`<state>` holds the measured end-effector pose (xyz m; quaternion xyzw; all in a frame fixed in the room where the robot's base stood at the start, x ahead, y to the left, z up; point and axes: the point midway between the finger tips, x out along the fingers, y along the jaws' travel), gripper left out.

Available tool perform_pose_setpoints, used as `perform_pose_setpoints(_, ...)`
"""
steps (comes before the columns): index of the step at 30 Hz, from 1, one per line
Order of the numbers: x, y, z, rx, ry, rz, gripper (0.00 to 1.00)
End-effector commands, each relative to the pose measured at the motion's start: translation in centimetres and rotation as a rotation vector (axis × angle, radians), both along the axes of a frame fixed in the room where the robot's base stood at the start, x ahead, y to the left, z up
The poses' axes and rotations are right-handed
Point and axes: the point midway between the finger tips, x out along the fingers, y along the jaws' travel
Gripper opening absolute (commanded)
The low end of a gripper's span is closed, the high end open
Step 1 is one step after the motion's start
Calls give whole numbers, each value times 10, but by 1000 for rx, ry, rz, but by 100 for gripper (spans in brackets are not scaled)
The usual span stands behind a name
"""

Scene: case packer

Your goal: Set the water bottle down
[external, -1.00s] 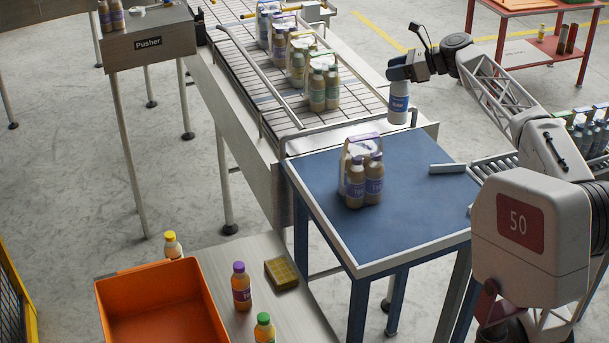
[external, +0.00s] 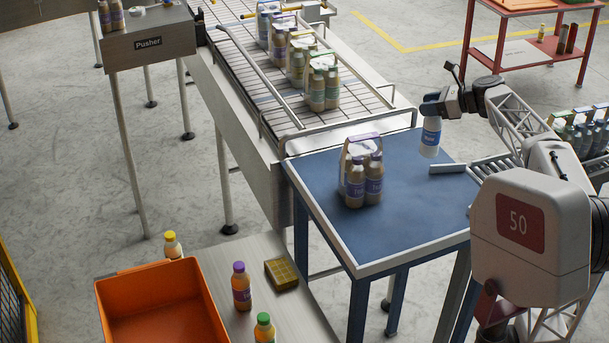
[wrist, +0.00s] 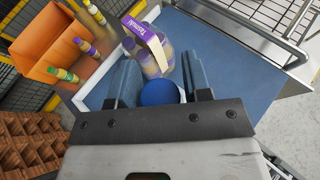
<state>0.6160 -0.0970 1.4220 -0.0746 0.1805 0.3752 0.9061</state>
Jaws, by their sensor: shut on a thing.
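The water bottle (external: 430,139) is white with a blue label and hangs nearly upright from my gripper (external: 430,108) over the back right corner of the blue table (external: 420,205). My gripper is shut on its top end. In the wrist view the bottle's round blue cap (wrist: 158,93) sits between the two fingers. Whether the bottle's base touches the table is hard to tell; it appears close to the surface near the back right edge.
A pack of purple-labelled bottles (external: 364,183) stands on the table left of my gripper. A short pale rail (external: 447,169) lies by the right edge near a roller conveyor (external: 492,168). The conveyor (external: 262,85) with several packs is behind. The table's front is clear.

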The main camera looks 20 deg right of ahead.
Motion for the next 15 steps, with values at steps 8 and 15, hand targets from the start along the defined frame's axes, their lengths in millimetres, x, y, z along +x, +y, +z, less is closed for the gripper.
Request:
perform_pose_setpoints(8, 0, 0, -69, 1, 1, 1, 0)
perform_pose_setpoints(15, 0, 0, -84, 0, -1, 0, 0)
